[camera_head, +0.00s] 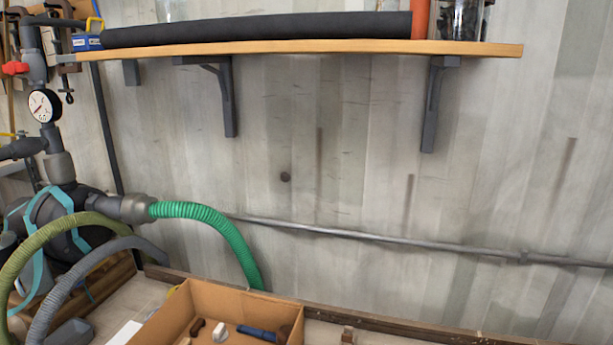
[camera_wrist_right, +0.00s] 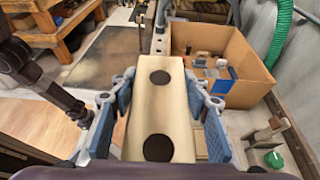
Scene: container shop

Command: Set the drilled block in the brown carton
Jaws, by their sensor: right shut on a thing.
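The drilled block (camera_wrist_right: 158,105) is pale, long and square-edged, with two dark round holes in the face toward the right wrist camera. My right gripper (camera_wrist_right: 160,110) is shut on it, a blue pad on each side. The open brown carton (camera_wrist_right: 252,97) stands beyond the block, to the upper right in the wrist view. In the head view the carton (camera_head: 245,302) is at the bottom, cut off by the frame edge. It holds several small things, among them a blue-handled tool (camera_head: 258,333). The block is apart from the carton in the wrist view. My left gripper is not seen.
A green hose (camera_head: 215,226) comes down behind the carton. A small block-like thing (camera_head: 347,335) lies to the carton's right. A green round object (camera_wrist_right: 273,160) is at the lower right in the wrist view. A shelf (camera_head: 330,48) hangs on the wall above.

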